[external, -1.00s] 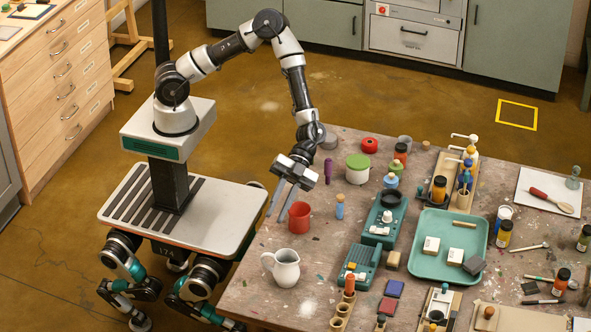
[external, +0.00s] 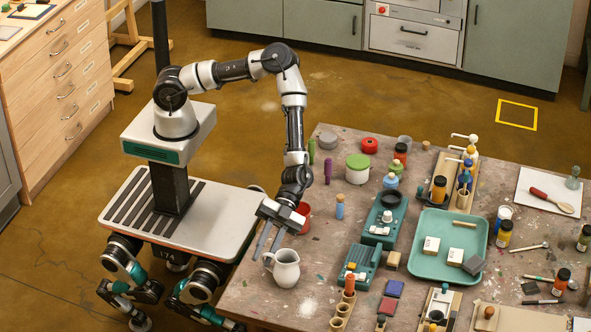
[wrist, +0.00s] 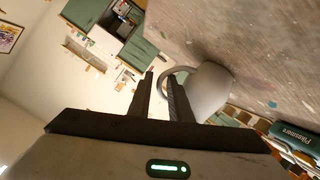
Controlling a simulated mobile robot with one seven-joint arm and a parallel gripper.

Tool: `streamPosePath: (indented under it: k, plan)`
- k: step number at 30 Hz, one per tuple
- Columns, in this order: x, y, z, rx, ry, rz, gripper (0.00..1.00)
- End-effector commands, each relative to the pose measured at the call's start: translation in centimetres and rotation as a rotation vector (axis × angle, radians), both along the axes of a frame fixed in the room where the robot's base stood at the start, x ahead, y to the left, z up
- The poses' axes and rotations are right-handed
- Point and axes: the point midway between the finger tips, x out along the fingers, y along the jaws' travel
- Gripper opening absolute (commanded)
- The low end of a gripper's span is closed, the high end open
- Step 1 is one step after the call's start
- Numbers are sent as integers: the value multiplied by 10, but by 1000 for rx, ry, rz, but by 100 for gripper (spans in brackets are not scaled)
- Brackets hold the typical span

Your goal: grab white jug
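The white jug (external: 286,270) stands upright near the left edge of the paint-marked table, its handle on the left side. My gripper (external: 265,254) is just above and left of the jug, at the handle, fingers pointing down and slightly left. The two fingers are apart. In the wrist view the jug (wrist: 212,92) appears sideways, right of my gripper (wrist: 160,78). The outer curve of its handle shows between the fingertips, and one finger overlaps the handle loop. I cannot tell whether a finger touches it.
A red cup (external: 304,211) stands behind my gripper, partly hidden by it. A teal box (external: 358,266) is to the jug's right, with small wooden pots (external: 341,311) in front of it. The table (external: 250,299) is clear around the jug's front and left.

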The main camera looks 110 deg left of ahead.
Motion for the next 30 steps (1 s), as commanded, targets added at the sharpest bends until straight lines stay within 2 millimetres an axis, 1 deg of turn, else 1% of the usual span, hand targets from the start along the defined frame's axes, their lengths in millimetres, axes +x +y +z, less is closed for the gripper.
streamPosePath:
  k: [6,10,18,20,21,22,30]
  plan:
    - [-2,-31,-11,-1,0,-3,18]
    - [-2,-44,-15,0,0,-1,18]
    - [-2,-46,-16,0,-1,0,18]
    - [-2,-46,-16,0,-1,0,8]
    - [-2,-46,-16,0,-1,0,1]
    - [-2,-46,-16,-1,-1,-1,0]
    - [-2,-46,-15,-2,-1,-2,0]
